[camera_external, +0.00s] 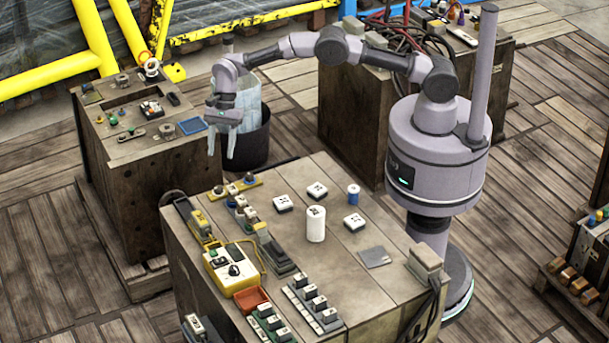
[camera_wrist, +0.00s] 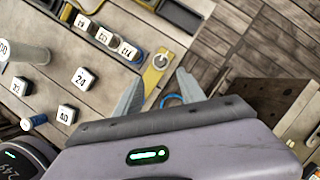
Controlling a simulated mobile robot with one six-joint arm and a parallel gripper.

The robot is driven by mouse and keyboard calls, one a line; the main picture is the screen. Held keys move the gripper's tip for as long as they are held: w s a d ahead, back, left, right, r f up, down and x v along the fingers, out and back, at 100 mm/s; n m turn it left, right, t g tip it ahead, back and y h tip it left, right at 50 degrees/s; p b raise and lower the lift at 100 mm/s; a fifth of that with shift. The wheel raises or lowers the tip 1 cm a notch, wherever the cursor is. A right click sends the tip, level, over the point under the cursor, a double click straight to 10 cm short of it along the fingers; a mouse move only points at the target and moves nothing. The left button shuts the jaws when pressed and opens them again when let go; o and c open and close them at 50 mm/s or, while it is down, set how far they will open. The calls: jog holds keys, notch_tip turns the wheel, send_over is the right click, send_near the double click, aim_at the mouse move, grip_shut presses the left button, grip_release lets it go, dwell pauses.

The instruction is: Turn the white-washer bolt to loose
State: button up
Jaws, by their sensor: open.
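In the wrist view, a bolt with a round white washer (camera_wrist: 160,60) sits on a narrow yellow plate (camera_wrist: 154,77) near the table's edge. My gripper (camera_wrist: 156,86) is open, with one grey finger on each side of the plate in that view. Nothing is between the fingertips. In the external view my gripper (camera_external: 221,150) points down, apart from the table and beyond its far left edge. The yellow plate (camera_external: 236,188) shows there on that edge with several small fittings, too small to tell their washers. A blue ring (camera_wrist: 171,99) shows between the fingers, lower down.
The table (camera_external: 335,265) bears a white cylinder (camera_external: 316,224), numbered white blocks (camera_external: 354,222), a blue cylinder (camera_external: 353,195) and a yellow box with a dial (camera_external: 231,268). A wooden cabinet (camera_external: 130,180) and a dark bin (camera_external: 255,140) stand behind.

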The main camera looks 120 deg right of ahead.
aim_at(218, 187)
jog(key=b+x, duration=0.3)
jog(key=x, duration=0.8)
